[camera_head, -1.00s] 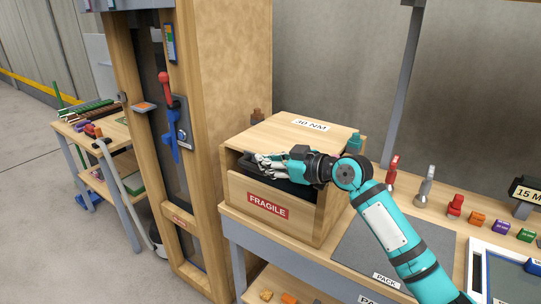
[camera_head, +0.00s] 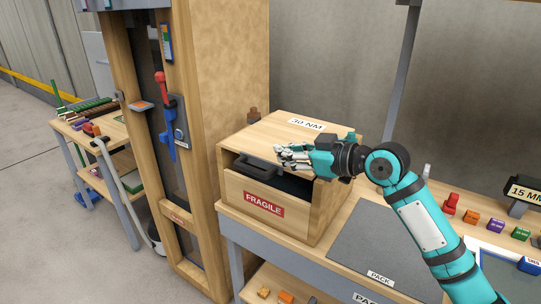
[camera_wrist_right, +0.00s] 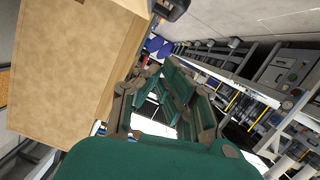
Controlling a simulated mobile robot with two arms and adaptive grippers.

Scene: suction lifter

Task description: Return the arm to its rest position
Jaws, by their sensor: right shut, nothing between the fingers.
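My right arm is teal and comes in from the lower right of the head view. My right gripper (camera_head: 289,155) is shut and empty, in front of the upper opening of the wooden box (camera_head: 240,197). In the right wrist view the gripper (camera_wrist_right: 172,85) shows large, with a wooden surface (camera_wrist_right: 75,80) to its left. A dark item with a handle (camera_head: 258,167) sits in the box opening, left of the fingers and apart from them as far as I can tell. My left gripper is not in view.
The box bears a FRAGILE label and a 30 NM label on top. A grey PACK mat (camera_head: 377,245) lies bare on the bench to its right. Several coloured blocks stand along the right (camera_head: 496,226). A tall wooden frame (camera_head: 233,80) with a red-handled lever (camera_head: 160,85) stands left.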

